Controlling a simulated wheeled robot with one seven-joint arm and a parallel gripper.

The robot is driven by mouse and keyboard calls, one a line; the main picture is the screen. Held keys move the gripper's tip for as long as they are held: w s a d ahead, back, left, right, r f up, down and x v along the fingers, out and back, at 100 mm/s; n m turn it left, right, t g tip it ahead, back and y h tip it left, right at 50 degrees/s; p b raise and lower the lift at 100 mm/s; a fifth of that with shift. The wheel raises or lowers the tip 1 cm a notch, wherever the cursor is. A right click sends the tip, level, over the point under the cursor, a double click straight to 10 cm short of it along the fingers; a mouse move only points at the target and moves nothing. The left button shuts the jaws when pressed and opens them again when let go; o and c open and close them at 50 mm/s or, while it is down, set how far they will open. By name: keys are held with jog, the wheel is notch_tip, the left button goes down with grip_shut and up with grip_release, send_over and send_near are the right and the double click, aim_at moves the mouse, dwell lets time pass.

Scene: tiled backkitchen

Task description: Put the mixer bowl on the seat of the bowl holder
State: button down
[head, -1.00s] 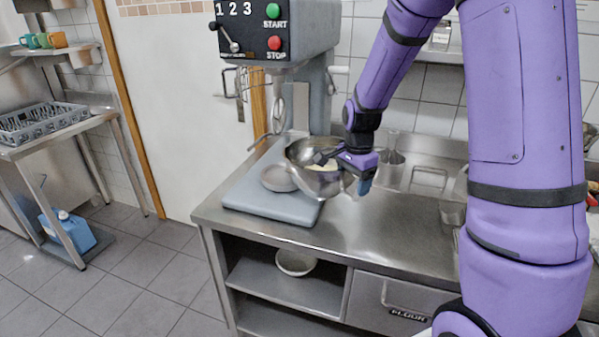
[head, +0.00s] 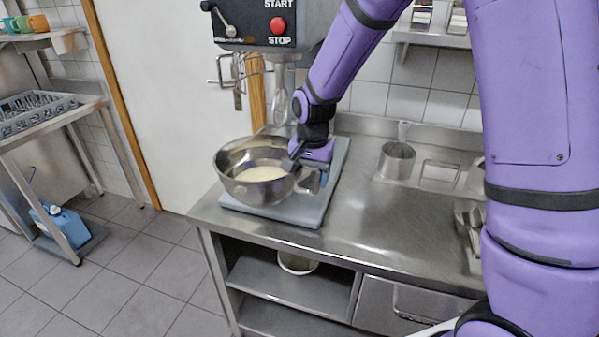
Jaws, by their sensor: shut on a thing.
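The steel mixer bowl (head: 252,196) holds a pale cream mixture and is over the front left of the mixer's grey base (head: 312,208). My gripper (head: 299,163) is shut on the bowl at its right rim, and the bowl is roughly level. The bowl covers much of the base. The round seat of the bowl holder is hidden behind or under the bowl, and I cannot tell how far apart they are. The mixer (head: 255,20) stands behind, with a whisk (head: 281,105) hanging from its head, above and behind the bowl.
Another bowl (head: 297,264) sits on the shelf below.

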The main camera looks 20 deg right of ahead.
jog(key=w+d+f, duration=0.3)
jog(key=w+d, duration=0.6)
jog(key=w, duration=0.5)
jog(key=shift+w+d+f, duration=0.15)
jog(key=shift+d+f, duration=0.05)
jog(key=shift+d, duration=0.1)
jog(key=shift+c, duration=0.7)
grip_release()
jog(key=shift+f, duration=0.1)
notch_tip(320, 180, up, 8)
jog(key=shift+f, duration=0.15)
